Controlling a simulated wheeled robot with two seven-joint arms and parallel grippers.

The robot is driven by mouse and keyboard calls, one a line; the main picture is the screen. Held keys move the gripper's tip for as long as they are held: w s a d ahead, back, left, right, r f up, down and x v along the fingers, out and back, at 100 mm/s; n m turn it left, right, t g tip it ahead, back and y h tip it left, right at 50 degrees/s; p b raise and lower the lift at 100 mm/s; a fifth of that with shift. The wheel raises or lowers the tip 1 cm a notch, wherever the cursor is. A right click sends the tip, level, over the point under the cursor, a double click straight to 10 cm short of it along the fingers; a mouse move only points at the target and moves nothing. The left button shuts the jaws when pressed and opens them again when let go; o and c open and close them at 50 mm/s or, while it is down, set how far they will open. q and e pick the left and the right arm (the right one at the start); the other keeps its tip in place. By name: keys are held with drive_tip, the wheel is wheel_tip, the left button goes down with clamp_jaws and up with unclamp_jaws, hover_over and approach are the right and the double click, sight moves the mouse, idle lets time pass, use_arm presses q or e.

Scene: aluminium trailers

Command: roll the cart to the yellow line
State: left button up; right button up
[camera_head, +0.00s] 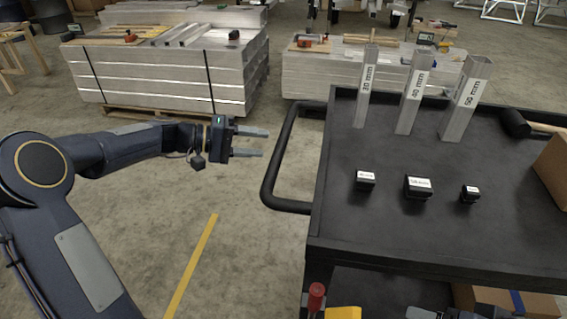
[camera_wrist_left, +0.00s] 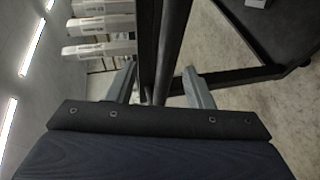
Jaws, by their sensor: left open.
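The black cart (camera_head: 350,225) stands at the right in the head view, its tubular handle (camera_head: 273,170) on its left side. My left gripper (camera_head: 266,143) is open, fingers pointing right, just left of the handle. In the left wrist view the dark handle bar (camera_wrist_left: 165,50) runs up between the two spread fingers (camera_wrist_left: 158,75); I cannot tell whether they touch it. The yellow line (camera_head: 192,265) lies on the concrete floor, left of the cart and below my left gripper in the picture.
On the cart stand three labelled aluminium tubes (camera_head: 411,92), three small black blocks (camera_head: 418,187), a black-headed mallet (camera_head: 514,124) and a cardboard box (camera_head: 553,165). Its lower shelf holds tools. Strapped aluminium stacks (camera_head: 160,75) stand behind. Floor around the yellow line is clear.

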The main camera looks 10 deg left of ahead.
sight(282, 143)
use_arm(q)
drive_tip(key=shift+t+h, duration=0.3)
drive_tip(key=shift+h, duration=0.1)
drive_tip(key=w+d+f, duration=0.1)
drive_tip(key=d, duration=0.1)
drive_tip(key=w+d, duration=0.1)
drive_tip(key=w, duration=0.1)
drive_tip(key=w+d+f+b, duration=0.1)
drive_tip(key=w+d, duration=0.1)
drive_tip(key=shift+d+f, duration=0.35)
clamp_jaws()
